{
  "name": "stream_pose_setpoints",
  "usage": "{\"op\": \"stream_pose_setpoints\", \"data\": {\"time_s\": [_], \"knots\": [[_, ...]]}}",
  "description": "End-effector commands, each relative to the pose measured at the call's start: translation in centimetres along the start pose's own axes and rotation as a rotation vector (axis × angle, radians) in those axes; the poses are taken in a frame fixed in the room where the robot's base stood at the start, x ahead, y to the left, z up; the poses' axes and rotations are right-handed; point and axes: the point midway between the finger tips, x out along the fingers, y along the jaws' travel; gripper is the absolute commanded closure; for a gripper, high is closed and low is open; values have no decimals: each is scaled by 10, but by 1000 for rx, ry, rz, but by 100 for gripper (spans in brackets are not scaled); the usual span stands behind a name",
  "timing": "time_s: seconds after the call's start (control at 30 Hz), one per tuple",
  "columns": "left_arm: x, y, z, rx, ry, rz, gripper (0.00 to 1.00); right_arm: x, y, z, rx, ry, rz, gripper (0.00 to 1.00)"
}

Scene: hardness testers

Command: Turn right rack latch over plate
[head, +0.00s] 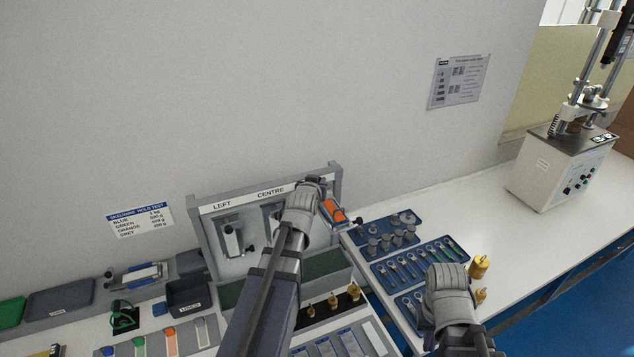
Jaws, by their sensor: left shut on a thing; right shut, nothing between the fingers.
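The grey rack (337,182) stands against the wall, marked LEFT and CENTRE; my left gripper covers the right end of its label strip. An orange-and-blue-grey piece (335,212) sits tilted at the rack's right place. A small dark knob (357,221), apparently the right latch, shows at its lower right. My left gripper (314,184) is shut at the upper left of this piece, apparently holding it; the contact is hidden. Any plate behind is hidden too. My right gripper (448,274) is shut and empty over the bench, well right of and below the rack.
Blue trays with grey weights (388,240) and several spanner-like tools (413,265) lie right of the rack. Brass pieces (479,267) stand beside my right gripper. Dark bins (188,295) are at left. A white tester (560,160) stands far right, with clear bench before it.

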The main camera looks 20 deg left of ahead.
Motion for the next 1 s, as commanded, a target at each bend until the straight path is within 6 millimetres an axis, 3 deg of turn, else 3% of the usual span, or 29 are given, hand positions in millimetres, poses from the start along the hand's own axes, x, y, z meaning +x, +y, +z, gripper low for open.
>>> {"op": "stream_pose_setpoints", "data": {"time_s": [0.07,0.1,0.33,1.0], "knots": [[0,0,2,1,-5,0,100,0,0,0,0,0,0,100],[0,0,2,1,-5,0,67,0,0,0,0,0,0,100],[0,0,1,0,-3,0,41,0,0,0,0,0,0,100],[0,4,0,-28,-3,-72,41,0,0,0,0,0,0,100]]}}
